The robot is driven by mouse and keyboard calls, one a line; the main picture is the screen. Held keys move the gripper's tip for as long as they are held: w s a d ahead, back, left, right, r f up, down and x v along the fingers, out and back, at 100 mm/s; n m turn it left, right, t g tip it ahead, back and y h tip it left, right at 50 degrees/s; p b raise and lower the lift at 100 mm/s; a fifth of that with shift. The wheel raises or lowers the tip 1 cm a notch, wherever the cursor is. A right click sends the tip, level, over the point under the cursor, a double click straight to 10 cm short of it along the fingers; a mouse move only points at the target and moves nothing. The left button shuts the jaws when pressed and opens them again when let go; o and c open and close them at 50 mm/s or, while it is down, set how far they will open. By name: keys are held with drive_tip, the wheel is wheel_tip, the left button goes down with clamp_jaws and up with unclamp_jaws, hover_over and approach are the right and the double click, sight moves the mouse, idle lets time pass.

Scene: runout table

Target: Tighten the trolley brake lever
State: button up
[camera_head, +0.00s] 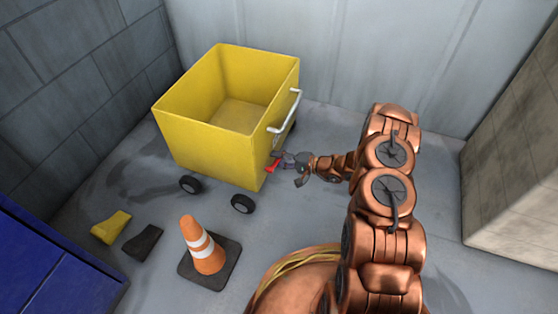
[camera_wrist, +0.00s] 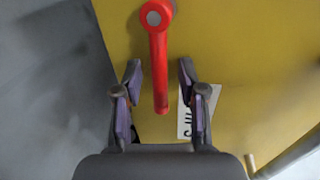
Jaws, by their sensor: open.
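The yellow trolley (camera_head: 205,148) stands on wheels in the head view, with its open top up and a pale handle (camera_head: 286,112) on its right side. The red brake lever (camera_head: 272,166) is low on that side. In the wrist view the lever (camera_wrist: 159,60) hangs down from a round grey-centred pivot at the top, its lower end between my fingers. My gripper (camera_wrist: 160,98) is open, one finger on each side of the lever, with gaps showing on both sides. In the head view my gripper (camera_head: 291,160) is beside the lever and partly covers it.
An orange cone (camera_head: 203,246) on a dark base stands in front of the trolley. Yellow (camera_head: 111,227) and black (camera_head: 143,242) wedge-like blocks lie left of it. A blue object (camera_head: 45,270) is at the lower left. A concrete block (camera_head: 515,190) stands right. Walls close the back and left.

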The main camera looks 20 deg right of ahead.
clamp_jaws()
idle(0.3)
idle(0.4)
